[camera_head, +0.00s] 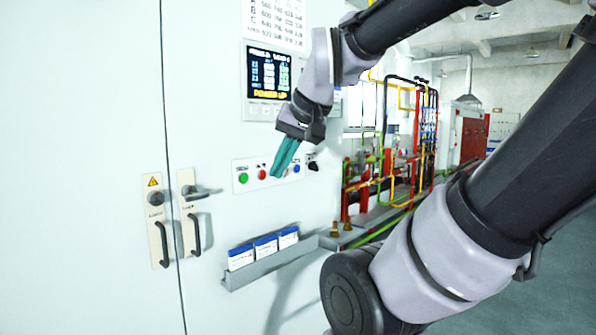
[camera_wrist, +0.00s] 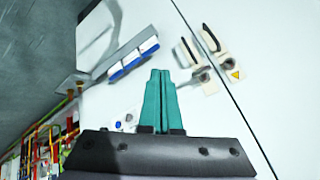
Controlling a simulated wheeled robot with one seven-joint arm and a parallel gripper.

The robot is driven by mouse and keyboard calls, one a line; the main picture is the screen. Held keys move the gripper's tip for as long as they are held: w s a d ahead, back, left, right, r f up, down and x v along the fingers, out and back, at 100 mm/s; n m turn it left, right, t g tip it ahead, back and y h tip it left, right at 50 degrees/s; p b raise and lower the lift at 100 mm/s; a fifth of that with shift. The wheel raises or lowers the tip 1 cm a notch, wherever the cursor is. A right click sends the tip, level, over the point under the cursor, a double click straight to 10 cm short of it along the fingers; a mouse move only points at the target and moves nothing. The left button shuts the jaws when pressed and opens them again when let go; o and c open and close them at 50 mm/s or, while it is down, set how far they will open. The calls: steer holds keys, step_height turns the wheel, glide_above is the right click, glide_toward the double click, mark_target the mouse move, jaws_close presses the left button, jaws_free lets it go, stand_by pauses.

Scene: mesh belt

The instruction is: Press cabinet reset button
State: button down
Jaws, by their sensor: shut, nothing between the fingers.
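A white button strip (camera_head: 252,183) is on the pale cabinet door. It carries a green button (camera_head: 243,178), a red button (camera_head: 262,174), a blue button (camera_head: 296,168) and a black knob (camera_head: 313,164). The labels are too small to read. My gripper (camera_head: 275,176) is shut and empty, with its teal fingers angled down in front of the strip between the red and blue buttons. Contact cannot be told. In the wrist view the shut fingertips (camera_wrist: 160,72) cover part of the strip, and the blue button (camera_wrist: 118,125) shows left of the fingers.
A lit display (camera_head: 269,75) is above the strip. A grey ledge with small blue-white boxes (camera_head: 240,257) is below it. Two door handles (camera_head: 161,243) (camera_head: 195,232) stand out at left. Coloured pipes (camera_head: 415,130) and a bench are to the right.

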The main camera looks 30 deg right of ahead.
mark_target(297, 169)
stand_by(0.4)
steer(key=w+d+f+n+t+h, duration=0.1)
steer(key=w+d+f+n, duration=0.1)
steer(key=w+d+n, duration=0.5)
steer(key=w+d+f+n+t+h, duration=0.1)
steer(key=w+d+f+n+h, duration=0.1)
steer(key=w+d+n, duration=0.5)
steer(key=w+d+f+n+t+h, duration=0.1)
steer(key=w+d+f+n, duration=0.3)
steer(key=w+d, duration=1.1)
steer(key=w+n+t, duration=0.1)
steer(key=n, duration=0.1)
steer(key=shift+f+n+h, duration=0.25)
steer(key=shift+n+h, duration=0.15)
steer(key=w+a, duration=0.3)
steer(key=w, duration=0.5)
steer(key=shift+w, duration=0.2)
steer(key=shift+w+a, duration=0.15)
steer(key=shift+w, duration=0.15)
